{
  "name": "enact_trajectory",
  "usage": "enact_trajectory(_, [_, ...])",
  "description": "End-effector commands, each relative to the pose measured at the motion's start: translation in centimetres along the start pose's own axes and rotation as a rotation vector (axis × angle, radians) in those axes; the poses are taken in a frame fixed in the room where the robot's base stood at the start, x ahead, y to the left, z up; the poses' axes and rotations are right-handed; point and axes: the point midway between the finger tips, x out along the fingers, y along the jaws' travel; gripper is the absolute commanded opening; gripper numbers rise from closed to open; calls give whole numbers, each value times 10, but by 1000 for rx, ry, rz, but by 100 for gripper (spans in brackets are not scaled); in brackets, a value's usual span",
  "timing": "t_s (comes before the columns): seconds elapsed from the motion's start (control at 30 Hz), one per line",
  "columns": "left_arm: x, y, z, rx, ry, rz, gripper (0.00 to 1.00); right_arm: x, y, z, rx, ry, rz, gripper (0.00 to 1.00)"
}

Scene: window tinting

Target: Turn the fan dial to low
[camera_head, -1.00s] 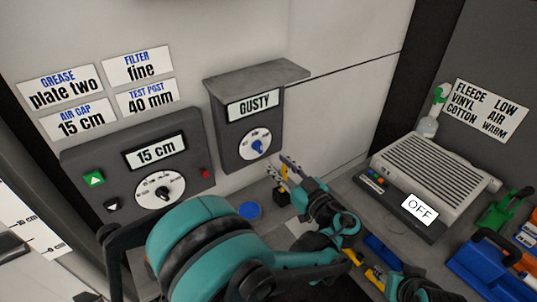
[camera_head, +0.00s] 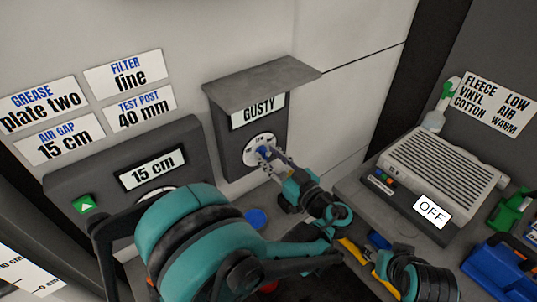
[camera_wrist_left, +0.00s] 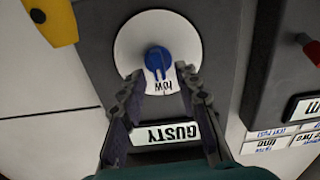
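The fan dial is a blue knob (camera_head: 263,152) on a white disc, on a dark grey wall box whose display (camera_head: 258,110) reads GUSTY. My left gripper (camera_head: 266,158) is at the dial, fingers parted. In the left wrist view the blue knob (camera_wrist_left: 158,60) is just ahead of and between the fingertips (camera_wrist_left: 158,82); I cannot tell whether they touch it.
A grey hood (camera_head: 262,84) juts out above the display. A second box (camera_head: 120,165) with a 15 cm display is to the left. A ribbed machine (camera_head: 440,165) marked OFF stands at right. A blue disc (camera_head: 257,217) and yellow tool (camera_head: 354,249) lie below.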

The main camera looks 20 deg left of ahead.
Motion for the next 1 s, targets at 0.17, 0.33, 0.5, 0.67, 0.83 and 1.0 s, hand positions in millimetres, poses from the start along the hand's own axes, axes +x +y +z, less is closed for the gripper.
enact_trajectory(0.17, [0, 0, 0, 0, 0, 0, 0, 0, 0, 0, 0, 0, 0, 40])
enact_trajectory(0.33, [0, 0, 0, 12, 0, -1, 0, 1, 0, 0, 0, 0, 0, 40])
enact_trajectory(0.5, [0, 0, 0, 52, 0, -1, 0, 2, 0, 1, 0, 0, 0, 40])
enact_trajectory(0.67, [0, 0, 0, 51, 0, -1, 17, 2, 0, 1, 0, 0, 0, 40])
enact_trajectory(0.83, [0, 0, 0, 51, 0, -1, 33, 2, 0, 1, 0, 0, 0, 40])
enact_trajectory(1.0, [0, 0, 0, 51, 0, -1, 33, 2, 0, 1, 0, 0, 0, 40])
